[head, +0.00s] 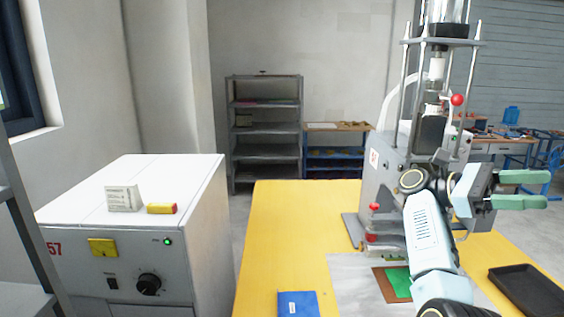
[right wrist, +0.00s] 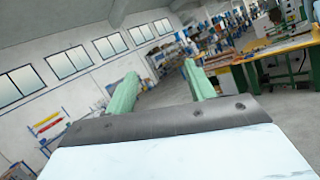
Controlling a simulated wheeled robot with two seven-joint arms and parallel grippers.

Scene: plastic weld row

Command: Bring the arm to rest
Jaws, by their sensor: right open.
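My right arm (head: 430,232) rises from the bottom right of the head view, in front of the press. My right gripper (head: 520,189) is raised to the right of the press and points right. Its two green fingers are apart with nothing between them. The right wrist view shows the same open fingers (right wrist: 160,90) against the far hall and windows. My left gripper is not in the head view.
A tall press (head: 384,185) with red knobs stands on the yellow table (head: 262,235). A blue item (head: 298,304), a green piece (head: 398,281) and a black tray (head: 530,292) lie there. A white cabinet (head: 130,235) stands left. Shelves (head: 265,130) stand behind.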

